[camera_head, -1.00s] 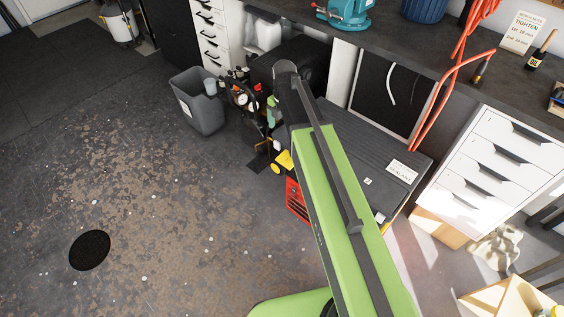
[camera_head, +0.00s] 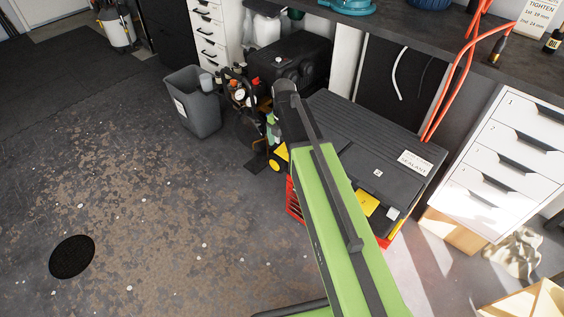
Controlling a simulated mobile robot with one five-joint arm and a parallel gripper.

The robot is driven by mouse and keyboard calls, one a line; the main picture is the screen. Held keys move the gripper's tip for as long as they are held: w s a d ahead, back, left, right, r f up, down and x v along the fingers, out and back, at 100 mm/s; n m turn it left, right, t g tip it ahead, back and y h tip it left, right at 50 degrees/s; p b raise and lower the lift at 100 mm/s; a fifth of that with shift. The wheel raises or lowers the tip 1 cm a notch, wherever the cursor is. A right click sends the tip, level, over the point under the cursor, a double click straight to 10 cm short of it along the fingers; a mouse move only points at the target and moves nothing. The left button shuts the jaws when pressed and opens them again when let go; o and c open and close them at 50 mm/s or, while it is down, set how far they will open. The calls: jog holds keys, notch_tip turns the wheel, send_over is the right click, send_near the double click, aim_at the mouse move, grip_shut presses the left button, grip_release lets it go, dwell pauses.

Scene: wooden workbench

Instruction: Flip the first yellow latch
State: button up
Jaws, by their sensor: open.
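A large black case (camera_head: 340,130) with a flat ribbed lid stands on the floor under the workbench, its lid down. A yellow patch (camera_head: 367,203) lies at the case's near edge, just right of my green arm, and a narrower yellow piece (camera_head: 395,229) shows at its near right corner. I cannot tell which of these is the first latch, or its position. My green arm crosses the middle of the view and covers part of the case's near left side. My gripper is hidden behind the arm and cannot be made out.
A red crate (camera_head: 295,203) shows left of my arm. A small yellow piece (camera_head: 279,154) sits beside hoses and gauges (camera_head: 240,94) near a grey bin (camera_head: 192,108). White drawers (camera_head: 506,157) stand right. The floor to the left is clear, with a dark round drain (camera_head: 72,257).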

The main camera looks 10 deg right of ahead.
notch_tip(320, 180, down, 2)
jog(key=shift+f+b, duration=0.25)
jog(key=shift+b, duration=0.35)
jog(key=shift+r, duration=0.1)
